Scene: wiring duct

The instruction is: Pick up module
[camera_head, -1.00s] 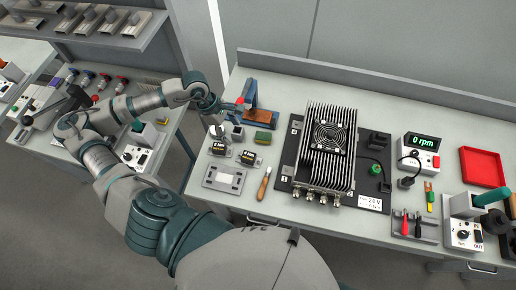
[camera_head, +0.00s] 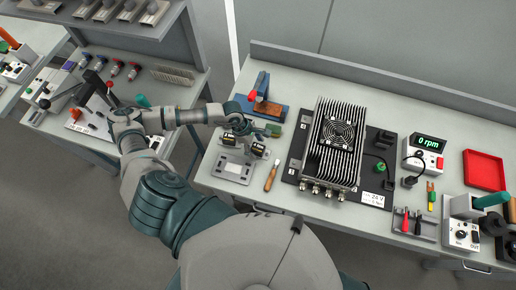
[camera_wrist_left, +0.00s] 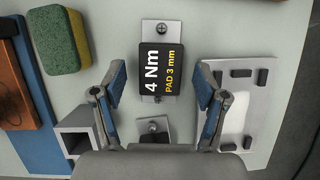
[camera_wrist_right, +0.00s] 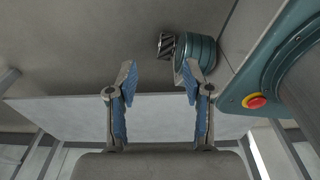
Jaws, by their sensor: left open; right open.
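A black module (camera_wrist_left: 160,66) labelled "4 Nm PAD 3 mm" on a metal plate lies on the bench; it also shows in the head view (camera_head: 258,150). A second dark module (camera_head: 228,139) lies left of it; only its end plate (camera_wrist_left: 153,130) shows in the left wrist view, beside my palm. My left gripper (camera_wrist_left: 160,78) is open, its fingers either side of the labelled module in the picture and apart from it; whether they are down at its height I cannot tell. In the head view, the left gripper (camera_head: 246,128) is over the modules. My right gripper (camera_wrist_right: 160,80) is open and empty.
A sponge (camera_wrist_left: 58,40), a square grey tube (camera_wrist_left: 72,137) and a pale plate with black pads (camera_wrist_left: 236,130) surround the modules. A red tray (camera_head: 484,170) is at far right.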

